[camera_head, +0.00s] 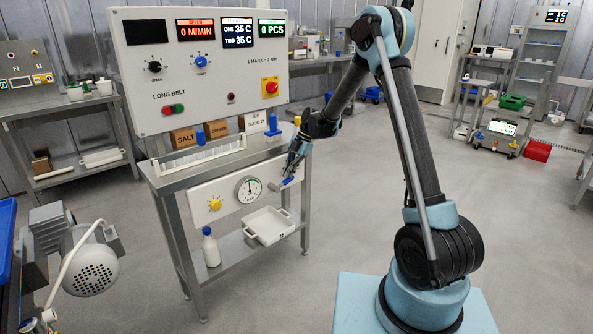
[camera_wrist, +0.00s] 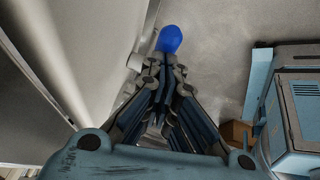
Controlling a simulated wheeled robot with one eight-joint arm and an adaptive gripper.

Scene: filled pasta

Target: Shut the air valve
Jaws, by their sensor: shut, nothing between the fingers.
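The air valve shows as a small blue handle (camera_head: 287,181) on the right end of the white lower panel, beside a pressure gauge (camera_head: 249,189). In the wrist view the blue handle (camera_wrist: 170,38) lies just beyond my fingertips. My gripper (camera_head: 291,170) is at the panel's right end, right by the handle; it also shows in the wrist view (camera_wrist: 162,62). Its fingers are shut with nothing between them. Whether they touch the handle I cannot tell.
A yellow knob (camera_head: 215,204) is on the same panel. Above stands the control box (camera_head: 205,100) with displays and a red stop button (camera_head: 270,87). A white tray (camera_head: 269,226) and a white bottle (camera_head: 210,247) are below.

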